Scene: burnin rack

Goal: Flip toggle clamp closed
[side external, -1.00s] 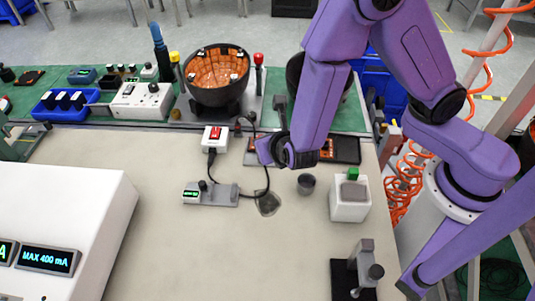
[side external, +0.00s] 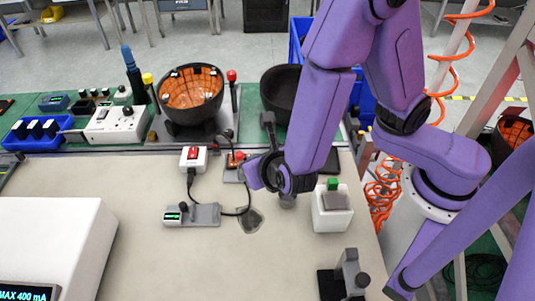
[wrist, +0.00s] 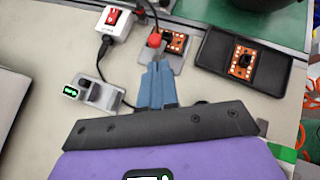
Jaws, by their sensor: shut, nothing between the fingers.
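The toggle clamp shows by its red knob (wrist: 154,40) at the left edge of a grey fixture (wrist: 178,54) that holds an orange circuit board (wrist: 174,40). In the side external view the red knob (side external: 239,156) shows just left of my wrist. I cannot tell the clamp lever's exact angle. My gripper (wrist: 156,70) is shut and empty, its blue-grey fingertips pointing at the fixture's near edge, just below the knob in the wrist view. Contact with the clamp cannot be made out. In the side external view my gripper (side external: 248,175) is low over the bench, with the fingertips hard to see.
A white box with a red switch (wrist: 115,26) stands left of the fixture, cabled to a small grey meter block (wrist: 96,93). A black tray with another orange board (wrist: 243,62) lies to the right. A white block with a green top (side external: 332,208) stands right of my gripper.

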